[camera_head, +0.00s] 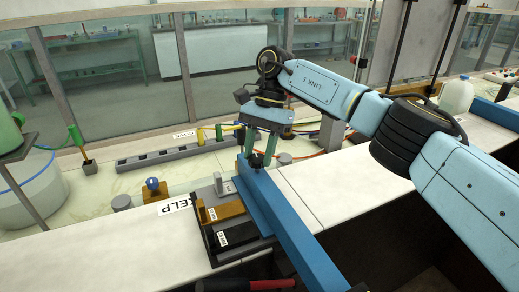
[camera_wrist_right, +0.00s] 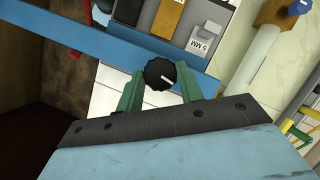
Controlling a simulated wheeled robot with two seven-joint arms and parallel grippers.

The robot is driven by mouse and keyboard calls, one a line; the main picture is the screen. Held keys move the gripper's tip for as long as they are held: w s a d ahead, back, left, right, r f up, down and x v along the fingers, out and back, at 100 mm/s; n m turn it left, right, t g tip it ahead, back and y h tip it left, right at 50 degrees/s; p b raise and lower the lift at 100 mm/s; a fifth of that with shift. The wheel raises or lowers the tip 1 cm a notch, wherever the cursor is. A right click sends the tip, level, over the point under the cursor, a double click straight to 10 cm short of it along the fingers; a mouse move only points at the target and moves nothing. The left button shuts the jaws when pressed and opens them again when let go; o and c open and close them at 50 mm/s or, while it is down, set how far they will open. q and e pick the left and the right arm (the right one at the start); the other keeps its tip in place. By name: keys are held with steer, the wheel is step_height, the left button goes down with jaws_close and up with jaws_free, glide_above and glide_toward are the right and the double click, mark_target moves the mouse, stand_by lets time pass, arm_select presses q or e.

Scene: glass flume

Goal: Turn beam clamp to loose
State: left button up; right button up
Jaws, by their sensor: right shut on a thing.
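The beam also shows in the head view (camera_head: 290,222), slanting from the bench down to the lower right. My right gripper (camera_head: 257,153) reaches down over the beam's far end, with its green fingers pointing down. In the right wrist view my right gripper (camera_wrist_right: 160,77) has one finger on each side of the knob and is shut on it. No lettering for the clamp is readable. My left gripper is out of view.
A grey strip (camera_head: 170,158) with coloured pipes and a blue-topped knob (camera_head: 152,184) stand farther back. A white jug (camera_head: 457,95) stands at the right.

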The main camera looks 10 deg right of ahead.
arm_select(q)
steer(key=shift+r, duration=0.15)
arm_select(e)
steer(key=shift+w+n+h, duration=0.1)
steer(key=shift+n+h, duration=0.2)
steer(key=shift+n, duration=0.8)
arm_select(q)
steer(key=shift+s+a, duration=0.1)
arm_select(e)
steer(key=o, duration=1)
steer(key=shift+g, duration=0.3)
